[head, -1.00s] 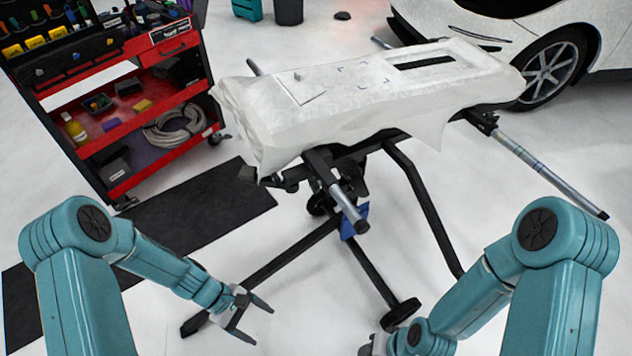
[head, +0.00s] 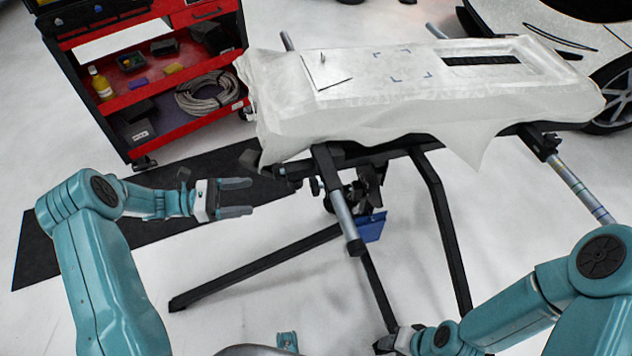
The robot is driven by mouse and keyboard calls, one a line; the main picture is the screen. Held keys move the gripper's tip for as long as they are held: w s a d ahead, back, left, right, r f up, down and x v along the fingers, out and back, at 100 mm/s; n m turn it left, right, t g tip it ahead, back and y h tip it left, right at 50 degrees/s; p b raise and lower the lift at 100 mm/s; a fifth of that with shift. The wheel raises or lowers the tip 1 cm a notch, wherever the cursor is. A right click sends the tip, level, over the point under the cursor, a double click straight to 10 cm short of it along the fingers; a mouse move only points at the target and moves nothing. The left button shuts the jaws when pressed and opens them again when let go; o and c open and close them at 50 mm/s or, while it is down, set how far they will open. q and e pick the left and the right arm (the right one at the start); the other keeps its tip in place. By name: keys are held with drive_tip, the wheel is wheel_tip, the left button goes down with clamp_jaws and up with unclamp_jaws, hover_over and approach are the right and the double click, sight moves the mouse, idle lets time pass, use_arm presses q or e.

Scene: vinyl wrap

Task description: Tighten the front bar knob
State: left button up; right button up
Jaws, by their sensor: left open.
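The work stand carries a white-covered panel (head: 400,95). Its front bar (head: 345,220), a grey tube with a dark end cap, points toward me from under the panel. A small dark knob (head: 315,187) shows beside the bar's left side, near the dark clamp. My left gripper (head: 250,197) is open and empty, left of the knob, its fingers pointing right toward it with a gap between. My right gripper (head: 393,341) is low at the picture's bottom, near the stand's leg; its fingers are not clear.
A red tool cart (head: 185,133) with open shelves stands at the back left. A black mat (head: 60,235) lies on the floor behind my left arm. A second bar (head: 580,185) sticks out at the right. A white car (head: 560,45) stands behind.

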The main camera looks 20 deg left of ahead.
use_arm(q)
approach(311, 185)
drive_tip(key=x, duration=0.8)
drive_tip(key=shift+w+d+f, duration=0.15)
drive_tip(key=shift+f, duration=0.1)
drive_tip(key=c, duration=1)
